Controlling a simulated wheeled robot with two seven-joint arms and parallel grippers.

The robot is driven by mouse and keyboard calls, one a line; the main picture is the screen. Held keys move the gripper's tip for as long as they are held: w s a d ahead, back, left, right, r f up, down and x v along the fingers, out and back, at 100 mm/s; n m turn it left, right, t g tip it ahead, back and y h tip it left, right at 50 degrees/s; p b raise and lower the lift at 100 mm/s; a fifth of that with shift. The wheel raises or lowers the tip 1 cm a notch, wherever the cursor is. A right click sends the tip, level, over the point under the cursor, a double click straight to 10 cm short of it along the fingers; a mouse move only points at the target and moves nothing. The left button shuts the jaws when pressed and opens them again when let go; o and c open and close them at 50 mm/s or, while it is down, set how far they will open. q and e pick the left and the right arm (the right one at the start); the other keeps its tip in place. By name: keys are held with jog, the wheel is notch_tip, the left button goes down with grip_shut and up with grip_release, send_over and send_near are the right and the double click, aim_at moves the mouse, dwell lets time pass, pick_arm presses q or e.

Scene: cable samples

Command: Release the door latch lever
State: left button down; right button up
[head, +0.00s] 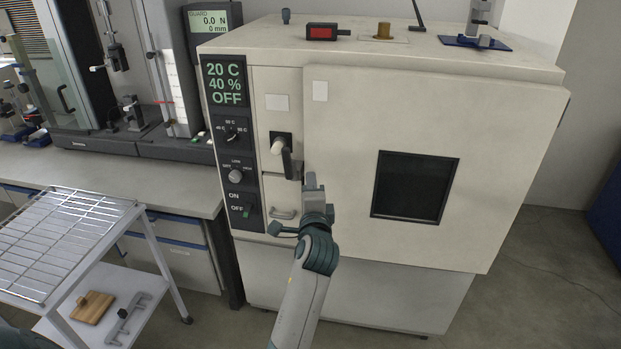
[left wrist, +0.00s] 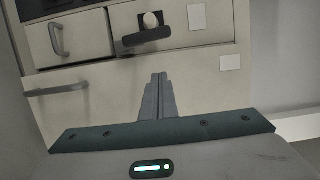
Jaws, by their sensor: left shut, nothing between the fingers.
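The door latch lever (head: 287,164) is a dark handle with a pale round knob on the front of the white climate chamber (head: 285,90). In the head view it points down, just left of the chamber door (head: 345,110). It also shows at the top of the left wrist view (left wrist: 146,39). My left gripper (head: 310,181) is shut and empty, below and right of the lever in the head view. In the left wrist view its closed fingertips (left wrist: 159,77) show apart from the lever. My right gripper is not in view.
A small silver handle (head: 283,213) sits on the panel below the lever. Left of it is a control panel (head: 231,180) with dials, its display reading 20 C, 40 %, OFF. A wire-rack cart (head: 60,245) stands at the lower left. Small items stand on the chamber top.

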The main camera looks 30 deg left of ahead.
pick_arm(q)
jog(key=shift+v, duration=1.2)
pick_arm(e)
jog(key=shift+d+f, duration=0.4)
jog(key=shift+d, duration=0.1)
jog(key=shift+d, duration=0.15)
